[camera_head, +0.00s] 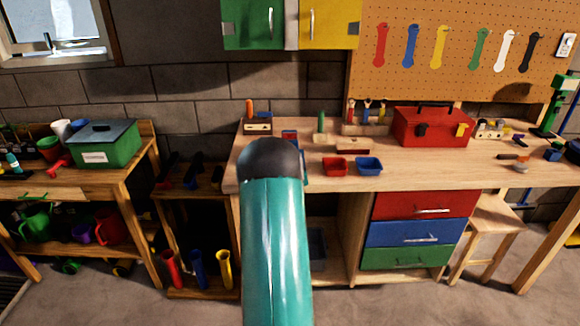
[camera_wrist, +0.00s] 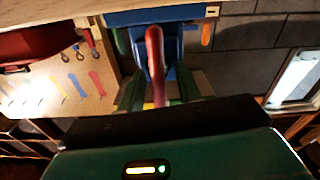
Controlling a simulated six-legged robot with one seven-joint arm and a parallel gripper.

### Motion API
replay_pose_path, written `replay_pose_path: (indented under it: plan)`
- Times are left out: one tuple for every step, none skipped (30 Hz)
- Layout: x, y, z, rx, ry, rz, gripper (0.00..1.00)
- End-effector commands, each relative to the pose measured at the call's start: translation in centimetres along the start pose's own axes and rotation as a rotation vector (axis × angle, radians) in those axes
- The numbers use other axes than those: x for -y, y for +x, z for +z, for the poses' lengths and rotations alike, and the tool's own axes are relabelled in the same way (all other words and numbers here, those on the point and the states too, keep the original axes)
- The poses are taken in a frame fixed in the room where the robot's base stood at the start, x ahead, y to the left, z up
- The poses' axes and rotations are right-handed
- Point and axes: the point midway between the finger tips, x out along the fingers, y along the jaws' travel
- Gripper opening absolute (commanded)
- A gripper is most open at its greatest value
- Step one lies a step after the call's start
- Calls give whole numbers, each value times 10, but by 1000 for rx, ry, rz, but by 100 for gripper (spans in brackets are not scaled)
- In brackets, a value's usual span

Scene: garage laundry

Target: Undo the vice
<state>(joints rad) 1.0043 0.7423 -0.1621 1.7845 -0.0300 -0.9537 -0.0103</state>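The vice (camera_wrist: 172,52) shows in the wrist view as a blue body with a long red handle (camera_wrist: 154,55) in front of it. My gripper (camera_wrist: 160,88) has its two fingers apart, one on each side of the red handle. The handle's lower end reaches down between the fingers; I cannot tell whether either finger touches it. In the head view my teal arm covers most of the vice and my whole gripper. Only a small blue and red piece shows above the bench beside the arm.
The wooden workbench (camera_head: 440,165) holds a red toolbox (camera_head: 432,127), a red tray (camera_head: 335,166) and a blue tray (camera_head: 369,166) right of my arm. A small box with an orange-handled tool (camera_head: 257,125) stands behind. A pegboard (camera_head: 460,70) with coloured wrenches hangs above.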

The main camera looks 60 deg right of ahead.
Motion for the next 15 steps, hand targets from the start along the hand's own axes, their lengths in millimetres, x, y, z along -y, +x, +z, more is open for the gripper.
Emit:
replay_pose_path:
  plan:
    - [0,0,0,0,0,0,35]
    - [0,0,0,1,0,0,35]
    - [0,0,0,1,0,0,35]
    - [0,0,0,1,0,0,35]
    - [0,-1,0,1,0,0,35]
    - [0,-2,0,1,0,0,35]
    - [0,-3,0,1,0,0,35]
    - [0,-6,0,1,0,0,35]
    - [0,-10,0,2,0,0,35]
    - [0,-13,0,2,0,0,35]
    - [0,-18,0,2,0,0,35]
    - [0,-24,0,2,0,0,35]
    - [0,-30,0,3,0,0,35]
    - [0,-36,0,2,0,0,35]
    - [0,-45,0,2,0,0,35]
